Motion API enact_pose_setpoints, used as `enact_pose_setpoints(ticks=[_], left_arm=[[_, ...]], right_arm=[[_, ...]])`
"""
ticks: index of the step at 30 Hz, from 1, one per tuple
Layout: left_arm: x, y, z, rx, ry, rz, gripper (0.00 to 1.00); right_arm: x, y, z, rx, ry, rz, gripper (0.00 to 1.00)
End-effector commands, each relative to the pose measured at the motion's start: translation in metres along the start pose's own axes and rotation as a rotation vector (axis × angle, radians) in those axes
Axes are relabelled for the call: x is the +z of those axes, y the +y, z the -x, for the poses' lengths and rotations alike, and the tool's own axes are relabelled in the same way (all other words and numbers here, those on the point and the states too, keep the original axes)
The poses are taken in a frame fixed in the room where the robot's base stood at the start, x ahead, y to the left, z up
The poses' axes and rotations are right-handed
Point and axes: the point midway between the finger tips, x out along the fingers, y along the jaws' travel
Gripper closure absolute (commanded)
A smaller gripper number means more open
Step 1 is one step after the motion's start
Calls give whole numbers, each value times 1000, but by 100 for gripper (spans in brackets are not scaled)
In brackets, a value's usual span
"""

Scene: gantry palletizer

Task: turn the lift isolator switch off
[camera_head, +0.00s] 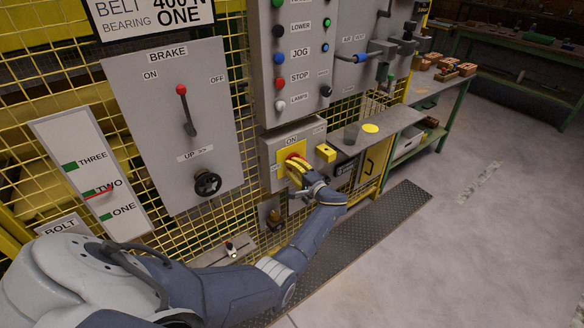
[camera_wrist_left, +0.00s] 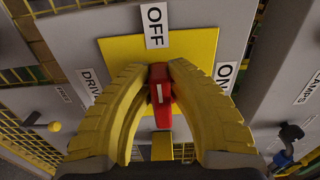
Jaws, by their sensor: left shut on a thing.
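The isolator switch is a red handle (camera_head: 293,157) on a yellow plate (camera_wrist_left: 118,50) on a grey box. My left gripper (camera_head: 297,166) reaches it from below right. In the left wrist view its yellow fingers (camera_wrist_left: 162,92) are closed on both sides of the red handle (camera_wrist_left: 160,117). There the handle's long side and white mark line up with the OFF label (camera_wrist_left: 155,25). The ON label (camera_wrist_left: 225,76) is to the right. In the head view the ON label (camera_head: 291,141) is above the handle, and the fingers hide part of it. My right gripper is not in view.
A push-button panel (camera_head: 280,62) is above the switch box, and a brake panel (camera_head: 153,88) is to its left. A small shelf (camera_head: 388,126) with a yellow block (camera_head: 326,153) beside it is to the right. Open floor (camera_head: 490,230) lies at the right.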

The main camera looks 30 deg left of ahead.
Motion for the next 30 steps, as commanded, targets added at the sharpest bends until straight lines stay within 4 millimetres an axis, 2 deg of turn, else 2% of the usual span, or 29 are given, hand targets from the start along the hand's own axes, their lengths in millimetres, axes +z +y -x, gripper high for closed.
enact_pose_setpoints(ticks=[1, 2, 7, 14, 19, 30], left_arm=[[0, 0, -1, 1, 0, 1, 100], [0, 0, -1, 1, 0, 1, 78], [0, 0, 0, 0, 0, 0, 58], [0, 0, 0, 0, 0, 0, 58], [-1, 0, 10, 2, 2, 1, 58], [0, 1, 71, 3, 1, 0, 58]], right_arm=[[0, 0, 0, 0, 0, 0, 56], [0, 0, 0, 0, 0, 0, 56], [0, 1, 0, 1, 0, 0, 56], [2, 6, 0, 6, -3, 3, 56], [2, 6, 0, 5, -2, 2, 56], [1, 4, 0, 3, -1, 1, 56]])
